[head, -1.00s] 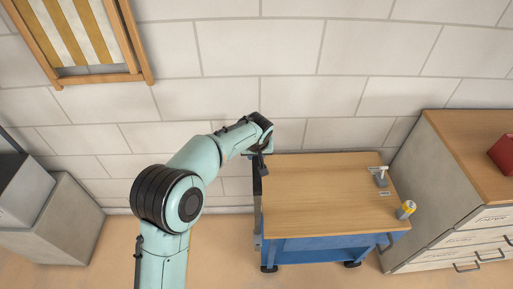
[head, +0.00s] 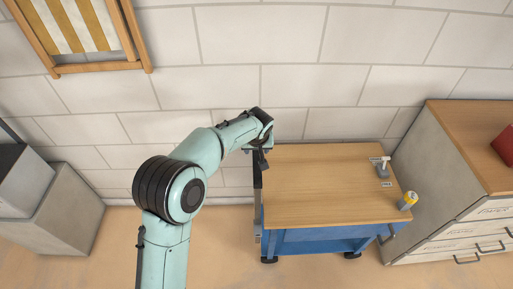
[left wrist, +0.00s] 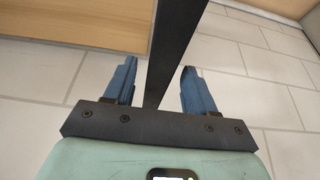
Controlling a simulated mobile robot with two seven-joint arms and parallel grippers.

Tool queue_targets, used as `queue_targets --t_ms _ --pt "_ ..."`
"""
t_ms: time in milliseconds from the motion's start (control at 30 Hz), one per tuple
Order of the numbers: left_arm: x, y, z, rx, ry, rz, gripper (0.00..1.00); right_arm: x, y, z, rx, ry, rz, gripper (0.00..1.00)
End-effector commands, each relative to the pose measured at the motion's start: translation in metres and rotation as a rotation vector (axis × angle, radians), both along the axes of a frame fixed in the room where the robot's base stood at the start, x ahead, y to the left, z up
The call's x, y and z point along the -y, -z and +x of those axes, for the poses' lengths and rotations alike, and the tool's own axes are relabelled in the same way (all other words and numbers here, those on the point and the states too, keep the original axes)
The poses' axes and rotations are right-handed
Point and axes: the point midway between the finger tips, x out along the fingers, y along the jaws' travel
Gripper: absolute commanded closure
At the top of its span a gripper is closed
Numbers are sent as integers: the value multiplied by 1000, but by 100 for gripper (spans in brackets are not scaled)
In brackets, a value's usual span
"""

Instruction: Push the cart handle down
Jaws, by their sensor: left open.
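The blue cart (head: 312,241) with a wooden top stands against the wall. Its dark handle bar (head: 257,172) runs along the cart's left side. My left gripper (head: 262,160) is over the far end of that bar, at the cart's far left corner. In the left wrist view, the open left gripper (left wrist: 159,68) has its two blue-grey fingers on either side of the dark handle bar (left wrist: 176,35), with a gap on each side. The fingertips are partly hidden in the head view. My right gripper is not in view.
A yellow-topped can (head: 408,201) and a small grey vise-like tool (head: 382,168) are on the cart top. A drawer cabinet (head: 435,190) stands close on the right. A grey cabinet (head: 55,215) is at the left. The floor between it and the cart is clear.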

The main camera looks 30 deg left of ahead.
Motion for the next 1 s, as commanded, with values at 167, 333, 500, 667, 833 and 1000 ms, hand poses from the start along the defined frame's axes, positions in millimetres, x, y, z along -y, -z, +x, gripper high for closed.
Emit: queue_targets --t_ms 167,333,500,667,833,1000 --pt "4 -17 -4 5 2 -1 45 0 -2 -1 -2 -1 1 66" --pt "11 -51 -16 7 2 -2 45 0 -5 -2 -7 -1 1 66" --pt "19 -86 -29 5 2 -2 45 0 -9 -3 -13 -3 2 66" --pt "24 -110 -38 2 1 -1 45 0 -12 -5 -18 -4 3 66" --pt "26 -122 -43 0 0 0 45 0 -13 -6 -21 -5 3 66" --pt "27 -123 -43 -1 0 0 45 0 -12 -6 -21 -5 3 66"
